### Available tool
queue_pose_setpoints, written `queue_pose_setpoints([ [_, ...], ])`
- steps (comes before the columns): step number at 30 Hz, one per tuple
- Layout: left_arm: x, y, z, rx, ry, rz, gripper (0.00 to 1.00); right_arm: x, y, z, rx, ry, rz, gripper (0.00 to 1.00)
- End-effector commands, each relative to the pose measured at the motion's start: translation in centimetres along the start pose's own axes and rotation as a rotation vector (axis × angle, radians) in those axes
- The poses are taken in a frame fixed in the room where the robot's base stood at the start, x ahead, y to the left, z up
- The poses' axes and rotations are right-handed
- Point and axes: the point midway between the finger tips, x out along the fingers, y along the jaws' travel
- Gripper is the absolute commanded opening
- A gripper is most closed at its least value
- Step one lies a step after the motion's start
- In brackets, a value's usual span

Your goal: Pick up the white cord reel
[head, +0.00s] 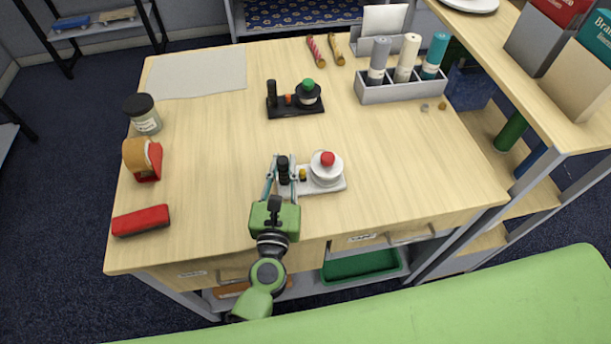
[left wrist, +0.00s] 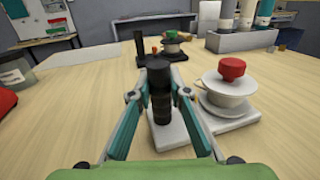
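The white cord reel (head: 325,171) stands on the near middle of the wooden table, a white spool with a red knob on a flat pale base with an upright black post at its left end. It also shows in the left wrist view (left wrist: 230,98), with the base under the spool. My left gripper (head: 281,168) is at the black post, one finger on each side of it. In the left wrist view the fingers (left wrist: 159,102) stand apart, and they do not appear to press on the post. My right gripper is not in view.
A similar black reel (head: 295,101) with a green knob stands farther back. A grey holder (head: 400,92) with several rolls is at back right. A jar (head: 144,115), a tape dispenser (head: 143,160) and a red case (head: 141,221) line the left edge. The table's right front is clear.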

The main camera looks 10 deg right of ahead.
Motion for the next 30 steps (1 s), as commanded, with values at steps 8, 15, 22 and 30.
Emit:
queue_pose_setpoints([
  [8,0.0,0.0,0.1,-0.001,-0.001,0.000,0.00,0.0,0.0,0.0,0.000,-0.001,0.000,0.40],
  [15,0.0,0.0,1.0,-0.001,-0.001,0.000,0.00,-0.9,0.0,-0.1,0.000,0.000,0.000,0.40],
  [22,0.0,0.0,3.7,-0.002,-0.002,0.001,0.00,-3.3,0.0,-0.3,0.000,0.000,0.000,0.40],
  [30,-4.6,-0.9,9.5,-0.003,0.002,0.000,0.00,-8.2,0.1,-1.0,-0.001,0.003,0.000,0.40],
])
